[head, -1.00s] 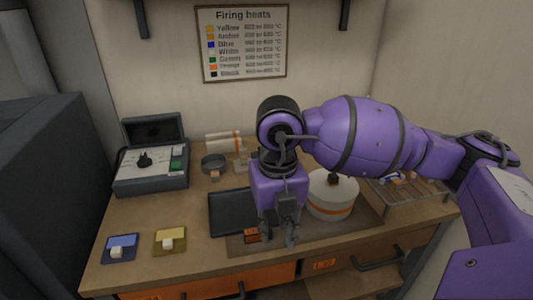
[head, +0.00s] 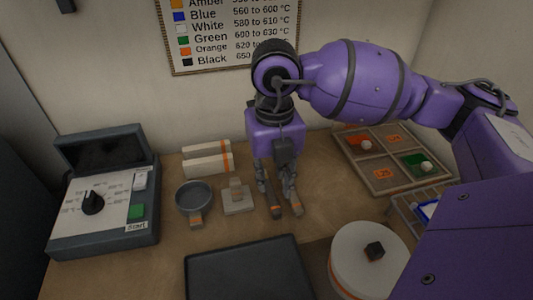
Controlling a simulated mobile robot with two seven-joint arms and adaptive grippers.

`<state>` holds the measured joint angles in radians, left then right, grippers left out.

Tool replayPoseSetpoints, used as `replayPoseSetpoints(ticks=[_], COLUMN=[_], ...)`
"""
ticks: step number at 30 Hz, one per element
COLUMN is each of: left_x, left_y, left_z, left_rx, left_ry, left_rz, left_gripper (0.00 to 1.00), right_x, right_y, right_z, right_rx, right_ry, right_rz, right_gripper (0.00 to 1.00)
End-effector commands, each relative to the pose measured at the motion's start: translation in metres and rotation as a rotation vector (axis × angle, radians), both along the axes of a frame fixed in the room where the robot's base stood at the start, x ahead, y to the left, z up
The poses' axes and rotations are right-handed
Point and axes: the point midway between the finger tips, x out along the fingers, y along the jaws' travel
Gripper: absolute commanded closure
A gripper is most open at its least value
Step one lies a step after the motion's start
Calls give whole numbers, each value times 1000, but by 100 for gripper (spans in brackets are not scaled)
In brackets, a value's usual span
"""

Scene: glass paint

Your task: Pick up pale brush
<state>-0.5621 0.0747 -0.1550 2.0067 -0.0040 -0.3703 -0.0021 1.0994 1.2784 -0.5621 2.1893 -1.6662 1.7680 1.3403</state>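Two slim brush-like pieces lie close together on the table under my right gripper. The left one is dark with an orange mark (head: 275,211). The right one is paler and may be the pale brush (head: 297,208). My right gripper (head: 277,187) points down just above and behind them, its two fingers apart. The fingers hide the upper parts of both pieces, and I cannot tell whether they touch either one. Nothing is seen gripped. My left gripper is out of view.
A round bowl (head: 195,197) and a small block with a peg (head: 238,199) stand left of the gripper. A divided tray (head: 374,177) is right. A dark slab (head: 245,270) and white drum (head: 362,268) are in front. A control box (head: 104,205) stands left.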

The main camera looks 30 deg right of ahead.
Motion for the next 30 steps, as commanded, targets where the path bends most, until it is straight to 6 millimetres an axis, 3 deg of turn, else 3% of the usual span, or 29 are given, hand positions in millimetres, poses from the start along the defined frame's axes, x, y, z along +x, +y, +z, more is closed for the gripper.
replayPoseSetpoints(ticks=[5, 21, 30], left_x=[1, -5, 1], left_y=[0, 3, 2], left_z=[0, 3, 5], left_rx=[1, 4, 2], left_ry=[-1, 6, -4], left_rz=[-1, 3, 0], left_gripper=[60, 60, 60], right_x=[-1, 1, 1], right_y=[0, -4, -4], right_z=[-6, -74, -78], right_rx=[1, 1, 0], right_ry=[3, 3, 0], right_rz=[1, -1, 0], right_gripper=[73, 73, 73])
